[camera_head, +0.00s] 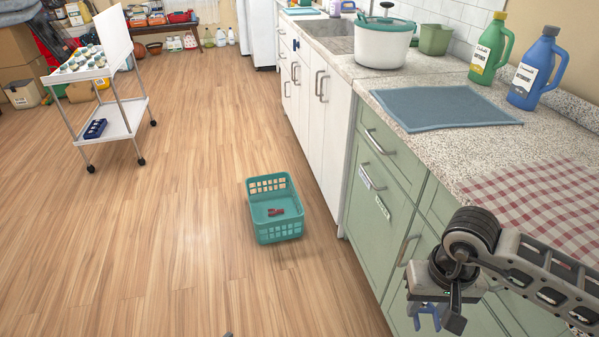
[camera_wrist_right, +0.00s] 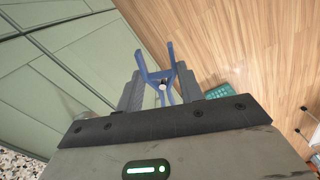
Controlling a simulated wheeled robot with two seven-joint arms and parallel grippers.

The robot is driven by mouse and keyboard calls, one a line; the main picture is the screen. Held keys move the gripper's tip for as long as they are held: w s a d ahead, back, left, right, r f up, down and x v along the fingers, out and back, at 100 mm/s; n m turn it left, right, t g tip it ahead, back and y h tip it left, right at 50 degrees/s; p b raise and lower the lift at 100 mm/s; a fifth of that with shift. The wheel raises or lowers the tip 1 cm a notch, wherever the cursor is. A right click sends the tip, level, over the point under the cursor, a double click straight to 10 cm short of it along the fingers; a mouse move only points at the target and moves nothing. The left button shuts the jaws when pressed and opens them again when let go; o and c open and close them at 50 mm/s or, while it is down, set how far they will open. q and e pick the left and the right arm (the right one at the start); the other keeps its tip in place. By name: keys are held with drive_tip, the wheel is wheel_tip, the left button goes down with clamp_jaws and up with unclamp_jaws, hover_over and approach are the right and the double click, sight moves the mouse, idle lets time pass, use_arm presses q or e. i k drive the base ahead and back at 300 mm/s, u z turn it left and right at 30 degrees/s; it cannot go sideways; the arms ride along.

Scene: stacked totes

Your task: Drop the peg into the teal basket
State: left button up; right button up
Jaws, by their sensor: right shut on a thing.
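The blue peg (camera_head: 427,315) is held in my right gripper (camera_head: 436,312), which is shut on it. In the right wrist view the peg (camera_wrist_right: 157,72) sticks out from between the fingers (camera_wrist_right: 161,95), its two prongs pointing away. The teal basket (camera_head: 279,233) stands on the floor, left of the gripper in the head view and apart from it. A small red thing (camera_head: 276,212) lies in it. A corner of the basket (camera_wrist_right: 217,91) shows beside the right finger in the wrist view.
Green drawer fronts (camera_head: 382,205) stand close by my right gripper. The counter (camera_head: 460,150) above holds a blue cloth (camera_head: 440,108), a pot (camera_head: 384,45) and two bottles. A white cart (camera_head: 122,122) stands at far left. The floor around the basket is clear.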

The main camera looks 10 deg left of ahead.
sight(272, 211)
drive_tip(key=u, duration=1.2)
drive_tip(key=i, duration=3.25)
drive_tip(key=z, duration=1.2)
drive_tip(key=i, duration=0.25)
drive_tip(key=z, duration=0.35)
